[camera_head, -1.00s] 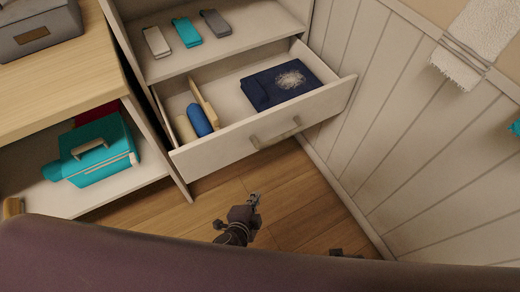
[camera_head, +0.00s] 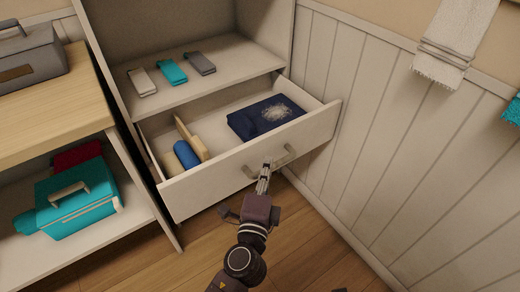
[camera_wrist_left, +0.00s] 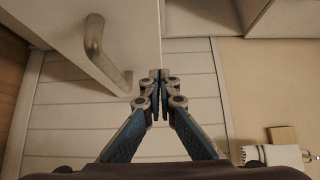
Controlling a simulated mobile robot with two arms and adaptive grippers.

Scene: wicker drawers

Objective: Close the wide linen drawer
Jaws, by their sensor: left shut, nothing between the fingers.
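The wide linen drawer (camera_head: 215,187) is pulled out of a pale cabinet, with its front panel out in the room. It has a curved bar handle (camera_head: 290,153), which also shows at the left of the left wrist view (camera_wrist_left: 105,55). Inside lie a dark navy folded cloth with a pale pattern (camera_head: 245,125), a blue roll (camera_head: 186,154) and a tan divider (camera_head: 190,138). My left gripper (camera_head: 264,176) is shut and empty, its tips near the handle in front of the drawer. In the left wrist view its fingertips (camera_wrist_left: 159,76) appear close to the drawer front's edge; contact is unclear.
A shelf (camera_head: 215,88) above the drawer holds three small items. A wooden-topped unit (camera_head: 50,112) at left carries a grey box (camera_head: 30,62) and a teal case (camera_head: 78,205). A panelled wall (camera_head: 400,150) with a hanging towel (camera_head: 455,40) bounds the right.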

